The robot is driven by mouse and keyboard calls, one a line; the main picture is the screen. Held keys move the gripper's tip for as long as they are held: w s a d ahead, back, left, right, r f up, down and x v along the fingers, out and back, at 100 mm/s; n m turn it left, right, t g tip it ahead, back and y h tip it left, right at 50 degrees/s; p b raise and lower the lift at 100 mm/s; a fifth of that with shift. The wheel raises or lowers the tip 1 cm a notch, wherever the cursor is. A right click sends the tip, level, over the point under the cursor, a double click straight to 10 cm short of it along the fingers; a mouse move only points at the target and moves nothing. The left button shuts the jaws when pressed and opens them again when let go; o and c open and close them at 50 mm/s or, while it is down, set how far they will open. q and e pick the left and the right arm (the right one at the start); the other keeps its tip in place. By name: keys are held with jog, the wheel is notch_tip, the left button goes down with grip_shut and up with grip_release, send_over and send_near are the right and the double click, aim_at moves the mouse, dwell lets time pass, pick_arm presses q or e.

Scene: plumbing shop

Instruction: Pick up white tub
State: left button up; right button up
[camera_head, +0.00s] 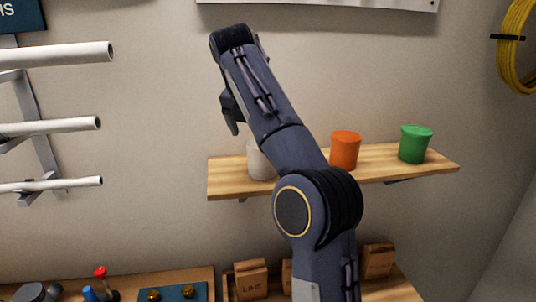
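The white tub (258,162) stands upright near the left end of a wooden wall shelf (225,180). My arm hides its right side. My arm rises from the bottom, right of centre, and leans up to the left; I take it as my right arm. My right gripper (231,122) is at its far end, pointing down, above and left of the white tub in the picture. It appears apart from the tub. The arm hides most of the gripper, so its opening does not show. My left gripper is not in view.
An orange tub (345,150) and a green tub (415,144) stand farther right on the shelf. White pipes (60,127) stick out on a rack at left. Below are a workbench (130,283) with fittings and several wooden boxes (251,279). A yellow coil (514,45) hangs at upper right.

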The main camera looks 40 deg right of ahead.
jog(key=x, duration=0.4)
jog(key=s+x, duration=0.1)
jog(key=x, duration=0.1)
jog(key=shift+d+f, duration=0.15)
jog(key=shift+d, duration=0.05)
jog(key=shift+w+d+f, duration=0.15)
jog(key=shift+f, duration=0.25)
jog(key=c, duration=1.1)
jog(key=shift+o, duration=0.2)
